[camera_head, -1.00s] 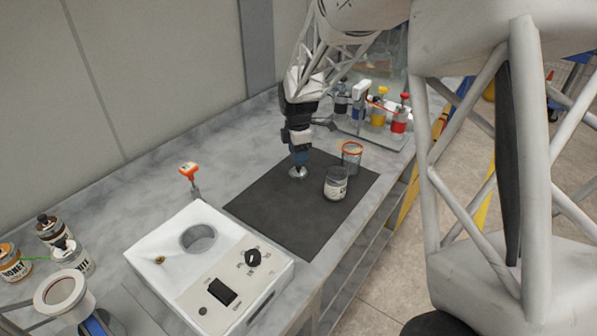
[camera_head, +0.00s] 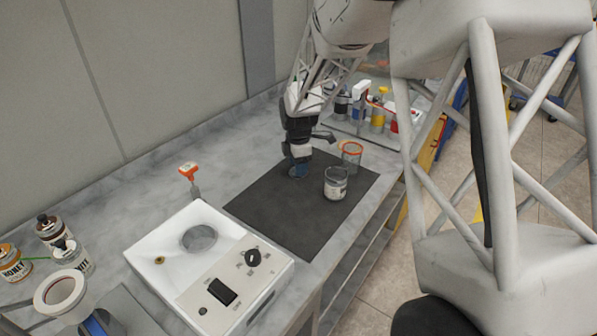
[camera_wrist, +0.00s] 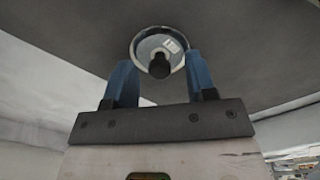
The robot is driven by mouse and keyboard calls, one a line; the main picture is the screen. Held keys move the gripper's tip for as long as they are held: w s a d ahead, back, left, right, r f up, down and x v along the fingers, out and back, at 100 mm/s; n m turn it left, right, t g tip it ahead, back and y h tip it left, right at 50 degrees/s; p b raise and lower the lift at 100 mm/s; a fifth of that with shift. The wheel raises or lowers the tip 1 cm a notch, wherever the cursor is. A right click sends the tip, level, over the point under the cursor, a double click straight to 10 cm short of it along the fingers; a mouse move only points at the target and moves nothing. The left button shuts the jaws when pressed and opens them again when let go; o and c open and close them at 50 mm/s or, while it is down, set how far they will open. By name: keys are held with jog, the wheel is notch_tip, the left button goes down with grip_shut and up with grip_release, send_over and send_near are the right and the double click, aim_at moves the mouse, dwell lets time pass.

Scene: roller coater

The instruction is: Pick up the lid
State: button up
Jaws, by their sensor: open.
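The lid (camera_wrist: 151,43) is a round silver disc with a black knob (camera_wrist: 159,66) and a small white label. It lies on the dark mat (camera_head: 285,222). In the wrist view it sits just beyond my fingers, with the knob in line with the gap between them. My gripper (camera_wrist: 158,72) is open with blue fingers on either side of that gap; nothing is held. In the head view my gripper (camera_head: 298,172) is low over the mat and hides most or all of the lid.
A glass jar with a label (camera_head: 336,184) and an orange-rimmed glass (camera_head: 351,154) stand close to the right of my gripper. A white coater machine (camera_head: 215,262) is at the front. A rack of bottles (camera_head: 378,118) stands behind. The mat's front part is clear.

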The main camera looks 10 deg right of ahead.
grip_shut()
jog(key=shift+r, duration=0.15)
jog(key=shift+r, duration=0.5)
jog(key=shift+s+r, duration=0.2)
jog(key=shift+r, duration=0.4)
jog(key=shift+s+r, duration=0.15)
jog(key=shift+r, duration=0.45)
jog(key=s, duration=0.5)
jog(key=s+r, duration=0.1)
jog(key=s, duration=0.4)
jog(key=s+d, duration=0.1)
jog(key=s, duration=0.4)
jog(key=shift+s+d+r, duration=0.1)
jog(key=shift+r, duration=0.05)
jog(key=shift+r, duration=0.1)
